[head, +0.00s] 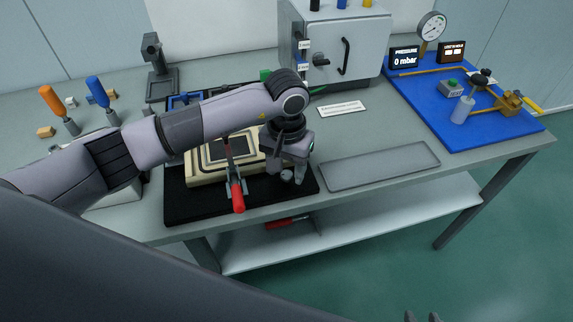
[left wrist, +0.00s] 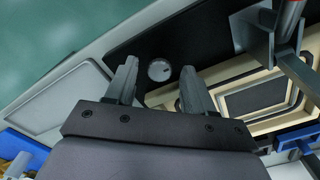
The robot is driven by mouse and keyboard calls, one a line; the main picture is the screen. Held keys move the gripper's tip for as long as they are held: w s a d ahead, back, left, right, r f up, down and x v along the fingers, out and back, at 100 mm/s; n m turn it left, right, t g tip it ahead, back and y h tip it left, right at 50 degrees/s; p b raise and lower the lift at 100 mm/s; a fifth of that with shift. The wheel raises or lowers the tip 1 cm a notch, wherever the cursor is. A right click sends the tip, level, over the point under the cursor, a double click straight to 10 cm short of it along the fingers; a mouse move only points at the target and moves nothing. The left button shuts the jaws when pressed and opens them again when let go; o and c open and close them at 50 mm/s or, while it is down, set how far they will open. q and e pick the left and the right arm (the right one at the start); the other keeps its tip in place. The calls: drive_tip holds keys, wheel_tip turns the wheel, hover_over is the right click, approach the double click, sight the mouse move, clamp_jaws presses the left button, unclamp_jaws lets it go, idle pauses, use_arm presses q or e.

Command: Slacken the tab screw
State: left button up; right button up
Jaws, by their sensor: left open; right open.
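A small round grey screw head (left wrist: 159,70) with a dark mark on its face shows in the left wrist view. It sits on the black base plate (left wrist: 205,32), beside the cream panel frame (left wrist: 222,72). My left gripper (left wrist: 159,64) is open, with one finger on each side of the screw head in that view; I cannot tell whether either finger touches it. In the head view my left gripper (head: 288,174) points down over the plate's right part, at the right end of the cream frame (head: 207,178). My right gripper (head: 422,316) is open and empty at the bottom edge.
A red-handled clamp (head: 237,194) stands at the frame's front, close left of my left gripper. A grey tray (head: 380,166) lies to the right. A grey cabinet (head: 345,50) stands behind. A blue mat (head: 440,110) with a gauge (head: 431,26) lies far right.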

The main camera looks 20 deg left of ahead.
use_arm(q)
clamp_jaws()
drive_tip(key=shift+f, duration=0.1)
